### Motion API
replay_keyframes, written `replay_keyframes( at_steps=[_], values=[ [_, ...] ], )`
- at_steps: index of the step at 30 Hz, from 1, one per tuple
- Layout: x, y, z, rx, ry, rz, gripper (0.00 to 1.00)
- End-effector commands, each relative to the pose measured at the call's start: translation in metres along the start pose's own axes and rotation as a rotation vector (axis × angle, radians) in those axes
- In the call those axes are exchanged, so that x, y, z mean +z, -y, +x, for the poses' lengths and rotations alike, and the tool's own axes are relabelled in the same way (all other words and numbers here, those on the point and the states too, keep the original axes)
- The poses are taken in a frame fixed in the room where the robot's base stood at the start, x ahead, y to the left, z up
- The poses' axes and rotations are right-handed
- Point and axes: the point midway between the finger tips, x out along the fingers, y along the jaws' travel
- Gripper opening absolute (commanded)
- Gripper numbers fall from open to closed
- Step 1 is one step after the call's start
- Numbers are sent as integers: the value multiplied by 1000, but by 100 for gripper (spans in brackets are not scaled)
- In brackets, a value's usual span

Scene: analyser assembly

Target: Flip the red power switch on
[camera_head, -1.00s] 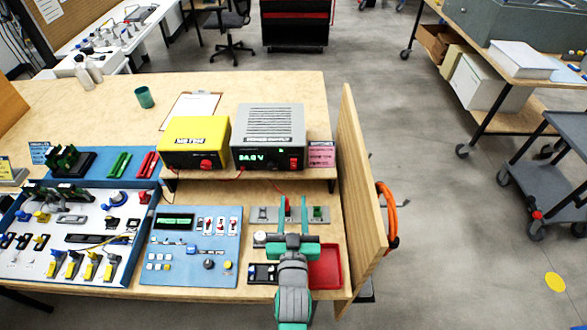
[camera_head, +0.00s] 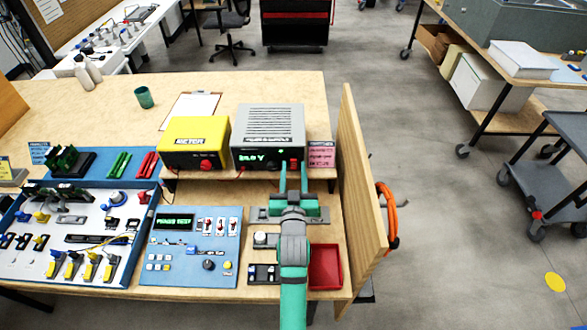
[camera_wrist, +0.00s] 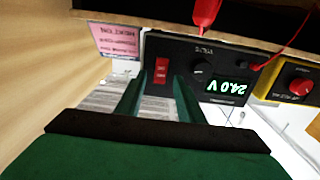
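The red power switch (camera_head: 295,163) is on the front of the grey power supply (camera_head: 270,125), near its right end. In the wrist view, which is upside down, the red switch (camera_wrist: 161,70) sits on the black front panel (camera_wrist: 220,60) beside a knob and a green display reading 24.0 V. My gripper (camera_head: 293,168) is in front of the switch with its two fingers apart and nothing between them. In the wrist view the fingertips of my gripper (camera_wrist: 158,80) lie to either side of the switch. I cannot tell whether they touch the panel.
The yellow meter (camera_head: 194,142) stands left of the supply on the same shelf. Red leads run from both. A wooden side panel (camera_head: 358,190) rises on the right. A blue control panel (camera_head: 190,275) and a red tray (camera_head: 325,266) lie in front.

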Motion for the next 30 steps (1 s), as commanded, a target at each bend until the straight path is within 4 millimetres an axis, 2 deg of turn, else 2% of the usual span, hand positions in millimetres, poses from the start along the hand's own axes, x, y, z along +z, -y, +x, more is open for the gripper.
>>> replay_keyframes(
  at_steps=[4, 12, 13, 17, 24, 30],
  values=[
    [0, 0, 7, 1, -1, 0, 34],
    [0, 0, 8, 0, 0, 0, 34],
    [0, 0, 8, 0, 0, 0, 32],
    [0, 1, 8, -1, 0, 0, 1],
    [1, 0, 8, 0, -11, 0, 0],
    [5, 1, 9, -3, -91, 1, 0]
  ],
)
